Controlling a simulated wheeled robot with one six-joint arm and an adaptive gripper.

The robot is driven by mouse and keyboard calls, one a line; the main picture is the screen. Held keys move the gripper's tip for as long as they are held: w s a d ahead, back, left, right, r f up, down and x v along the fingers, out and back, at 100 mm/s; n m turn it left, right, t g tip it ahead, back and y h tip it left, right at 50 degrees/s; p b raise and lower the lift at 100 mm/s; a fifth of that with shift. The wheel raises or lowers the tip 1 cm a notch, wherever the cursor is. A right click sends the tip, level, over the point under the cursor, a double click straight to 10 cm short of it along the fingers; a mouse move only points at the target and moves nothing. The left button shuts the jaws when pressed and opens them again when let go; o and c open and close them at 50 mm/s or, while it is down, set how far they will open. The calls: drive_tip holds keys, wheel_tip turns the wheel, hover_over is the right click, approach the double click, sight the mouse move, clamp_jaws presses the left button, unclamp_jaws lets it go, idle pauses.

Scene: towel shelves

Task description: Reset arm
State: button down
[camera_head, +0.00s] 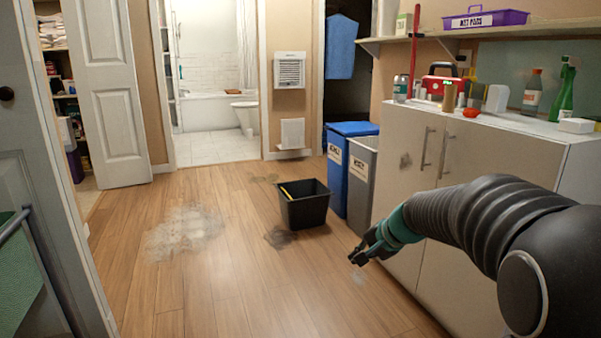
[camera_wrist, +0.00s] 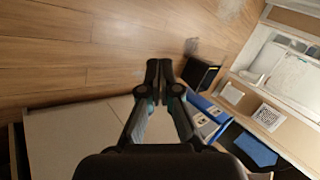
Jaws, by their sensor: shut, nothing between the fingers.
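My gripper (camera_head: 357,257) hangs at the end of my dark arm, at the right of the head view, in front of the cabinet and above the wooden floor. In the wrist view its two fingers (camera_wrist: 159,68) are together with nothing visible between them. The fingers are apart from the cabinet and the bin in the head view.
A black bin (camera_head: 305,212) stands on the floor (camera_head: 220,270), near a pale dusty patch (camera_head: 184,231) and dark stains. A blue bin (camera_head: 338,180) and a grey bin (camera_head: 361,180) stand beside the cabinet (camera_head: 405,250). Bottles and a red kit stand on its top. The middle floor is mostly clear.

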drive_tip(key=s+d+r+n+g+h+p, duration=0.15)
drive_tip(key=s+n, duration=0.25)
drive_tip(key=s, duration=0.9)
drive_tip(key=s+d+r+n+g+h+p, duration=0.1)
drive_tip(key=s+d+n+h+p, duration=0.15)
drive_tip(key=s, duration=1.15)
drive_tip(key=s+a+r+n+t+h+p, duration=0.1)
drive_tip(key=s+a+r+n+t+p, duration=0.1)
drive_tip(key=s+r+p, duration=0.1)
drive_tip(key=shift+v, duration=1.55)
